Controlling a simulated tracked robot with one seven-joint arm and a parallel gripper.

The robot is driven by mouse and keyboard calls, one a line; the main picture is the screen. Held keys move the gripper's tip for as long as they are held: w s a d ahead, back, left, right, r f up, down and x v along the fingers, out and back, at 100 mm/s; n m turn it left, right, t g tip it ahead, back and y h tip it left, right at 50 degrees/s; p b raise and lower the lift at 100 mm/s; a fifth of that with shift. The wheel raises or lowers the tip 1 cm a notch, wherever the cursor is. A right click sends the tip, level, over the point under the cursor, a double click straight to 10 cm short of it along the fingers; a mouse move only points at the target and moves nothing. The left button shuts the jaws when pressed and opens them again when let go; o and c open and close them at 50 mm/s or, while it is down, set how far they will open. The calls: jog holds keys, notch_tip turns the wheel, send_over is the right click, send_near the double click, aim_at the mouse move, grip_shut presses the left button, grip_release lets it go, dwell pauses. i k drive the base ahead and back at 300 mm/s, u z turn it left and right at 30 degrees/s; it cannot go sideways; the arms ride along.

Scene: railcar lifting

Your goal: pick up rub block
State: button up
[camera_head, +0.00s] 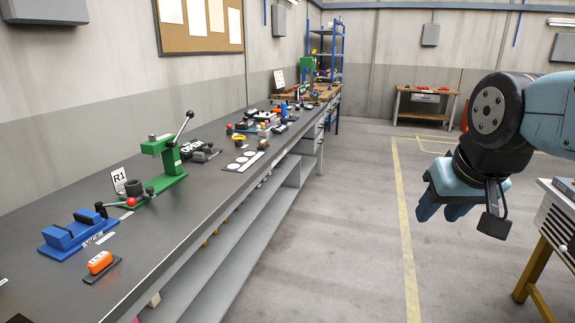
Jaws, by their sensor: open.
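I cannot tell for sure which thing is the rub block. An orange block (100,262) with white marking lies on a flat dark pad at the near left of the long grey workbench (60,215). Many small parts farther along the bench are too small to tell apart. My gripper (442,211) hangs over the open floor at the right, well away from the bench. Its blue fingers point down, and it is open with nothing seen between them.
A blue vice (72,235) and a green press (163,162) with a lever stand on the bench. Shelves run beneath its top. A table (558,240) with a yellow leg stands at the right edge. The floor (345,230) between is clear. A wooden bench (425,104) stands at the far wall.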

aim_at(264, 145)
jog(key=u, duration=0.15)
jog(key=i, duration=3.4)
jog(key=u, duration=0.05)
